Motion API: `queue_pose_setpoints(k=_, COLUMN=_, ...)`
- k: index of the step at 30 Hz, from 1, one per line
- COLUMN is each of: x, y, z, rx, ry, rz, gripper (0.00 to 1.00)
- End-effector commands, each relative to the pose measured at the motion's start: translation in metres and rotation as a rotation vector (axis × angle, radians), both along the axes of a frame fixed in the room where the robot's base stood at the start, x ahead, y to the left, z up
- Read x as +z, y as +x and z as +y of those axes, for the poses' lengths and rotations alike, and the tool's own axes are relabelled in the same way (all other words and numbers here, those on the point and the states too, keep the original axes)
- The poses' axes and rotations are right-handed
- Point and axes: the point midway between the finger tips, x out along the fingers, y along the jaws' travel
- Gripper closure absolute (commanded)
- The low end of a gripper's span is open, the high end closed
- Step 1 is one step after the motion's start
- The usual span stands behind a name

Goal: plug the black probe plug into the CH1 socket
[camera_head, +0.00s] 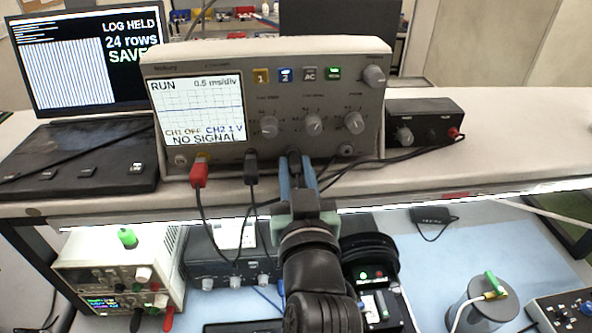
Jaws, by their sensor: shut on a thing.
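The oscilloscope (265,100) stands on the bench shelf; its screen (196,108) reads RUN, CH1 OFF, CH2 1 V, NO SIGNAL. A red plug (200,175) sits at the front panel's lower left, by a yellow-marked socket that it mostly covers. A black plug (251,170) sits to its right; dark cables hang from both. My gripper (296,172), with blue fingers, is at the panel's lower middle, right of that plug. It is shut on a dark plug (295,158), mostly hidden between the fingers. Whether this plug is seated in a socket cannot be told.
A black box (427,124) stands right of the oscilloscope, with dark cables running left behind my gripper. A laptop (88,75) is at the left. Below the shelf edge are a power supply (118,266) and a grey cylinder (485,305). The shelf's right end is clear.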

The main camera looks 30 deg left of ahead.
Motion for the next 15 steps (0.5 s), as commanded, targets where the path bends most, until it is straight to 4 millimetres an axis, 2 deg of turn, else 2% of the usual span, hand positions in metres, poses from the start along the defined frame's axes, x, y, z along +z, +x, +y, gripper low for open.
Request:
queue_pose_setpoints(k=8, x=0.0006, y=0.0049, z=0.0035, rx=0.000, ry=0.001, rz=-0.001, gripper=1.00)
queue_pose_setpoints(k=9, x=0.0005, y=0.0048, z=0.0034, rx=0.000, ry=0.001, rz=-0.001, gripper=0.67)
queue_pose_setpoints(k=14, x=0.0004, y=0.0046, z=0.0032, rx=0.000, ry=0.001, rz=-0.001, gripper=0.38)
queue_pose_setpoints(k=15, x=0.0004, y=0.0046, z=0.0032, rx=0.000, ry=0.001, rz=-0.001, gripper=0.37)
